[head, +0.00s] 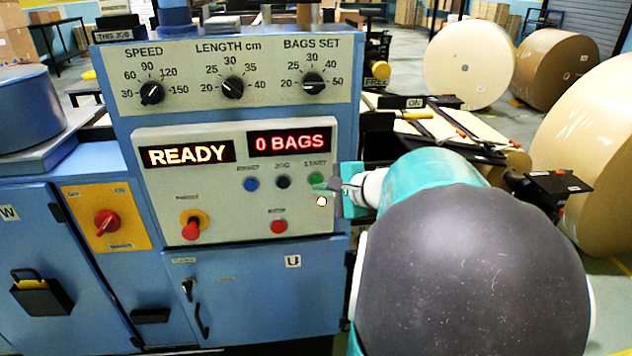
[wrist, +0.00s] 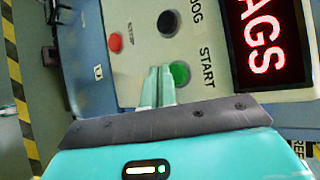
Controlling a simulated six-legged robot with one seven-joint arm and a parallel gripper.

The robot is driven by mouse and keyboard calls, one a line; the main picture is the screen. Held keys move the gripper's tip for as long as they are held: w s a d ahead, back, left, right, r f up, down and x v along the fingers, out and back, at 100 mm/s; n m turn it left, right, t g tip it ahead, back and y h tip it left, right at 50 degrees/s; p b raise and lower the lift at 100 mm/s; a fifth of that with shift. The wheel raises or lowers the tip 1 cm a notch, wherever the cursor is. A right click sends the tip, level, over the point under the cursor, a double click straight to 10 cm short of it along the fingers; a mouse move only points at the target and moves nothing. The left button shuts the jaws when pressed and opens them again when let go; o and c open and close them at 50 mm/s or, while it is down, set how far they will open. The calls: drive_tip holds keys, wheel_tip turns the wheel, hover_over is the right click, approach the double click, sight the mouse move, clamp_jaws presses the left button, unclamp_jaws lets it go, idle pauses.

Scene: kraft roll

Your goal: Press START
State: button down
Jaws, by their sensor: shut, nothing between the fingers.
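The green START button (head: 316,180) sits at the right of a row on the pale control panel (head: 160,195), under its START label. My gripper (head: 322,188) is shut and empty, its fingertips just below the button in the head view. In the wrist view the two pale green fingers (wrist: 158,75) lie together, right beside the START button (wrist: 180,73) and partly overlapping its edge. I cannot tell whether they touch the panel. The displays read READY (head: 188,153) and 0 BAGS (head: 290,141).
A black JOG button (head: 283,182) and a blue button (head: 251,184) are left of START. A red button (head: 278,227) and a red knob on yellow (head: 191,226) are lower. Dials (head: 233,88) line the upper panel. Large paper rolls (head: 468,65) stand right.

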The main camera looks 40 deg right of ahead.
drive_tip(key=shift+w+d, duration=0.25)
drive_tip(key=shift+w, duration=0.1)
